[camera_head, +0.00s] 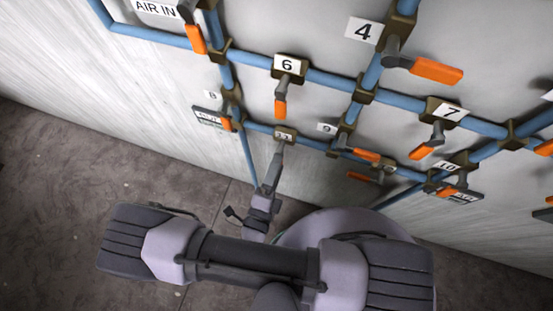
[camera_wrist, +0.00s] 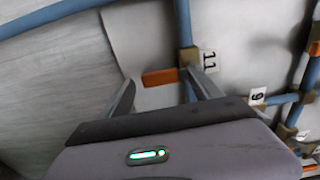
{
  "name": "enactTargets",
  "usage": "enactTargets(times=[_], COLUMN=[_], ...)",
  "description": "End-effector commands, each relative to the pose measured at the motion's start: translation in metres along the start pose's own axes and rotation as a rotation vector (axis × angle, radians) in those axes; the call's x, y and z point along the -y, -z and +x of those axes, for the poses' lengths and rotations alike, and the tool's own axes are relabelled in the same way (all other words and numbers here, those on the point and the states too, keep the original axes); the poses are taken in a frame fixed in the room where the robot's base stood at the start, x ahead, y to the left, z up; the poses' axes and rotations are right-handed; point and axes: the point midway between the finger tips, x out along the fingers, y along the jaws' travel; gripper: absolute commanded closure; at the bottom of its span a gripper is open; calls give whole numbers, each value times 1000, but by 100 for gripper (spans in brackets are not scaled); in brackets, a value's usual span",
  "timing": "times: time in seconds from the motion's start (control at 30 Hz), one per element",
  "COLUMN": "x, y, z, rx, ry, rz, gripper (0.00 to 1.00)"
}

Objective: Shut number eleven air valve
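The valve tag 11 (camera_head: 284,136) is on a lower pipe joint in the head view, just beyond my gripper (camera_head: 276,158). The tag also shows in the wrist view (camera_wrist: 209,61), beside the brass valve body (camera_wrist: 188,56). The valve's orange handle (camera_wrist: 160,77) points left from the vertical blue pipe in the wrist view. My gripper (camera_wrist: 160,80) is open, with one finger near each end of the orange handle. I cannot tell whether either finger touches it. In the head view my gripper hides this handle.
Valve 9 (camera_head: 326,127) is close on the right, with its tag also in the wrist view (camera_wrist: 257,96). Valve 6 (camera_head: 287,64) is above and valve 8 (camera_head: 212,95) is upper left. Blue pipes cross the wall panel. Open floor (camera_head: 60,180) lies at left.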

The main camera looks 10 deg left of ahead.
Motion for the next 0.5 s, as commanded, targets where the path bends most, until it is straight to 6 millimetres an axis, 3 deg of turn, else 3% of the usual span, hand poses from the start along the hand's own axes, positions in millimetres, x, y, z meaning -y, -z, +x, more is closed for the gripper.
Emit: enactTargets(times=[0.37,0.5], x=[0,1], y=[0,-2], z=[0,-12], rx=[0,5], ry=[0,1], rz=[3,3], gripper=[27,27])
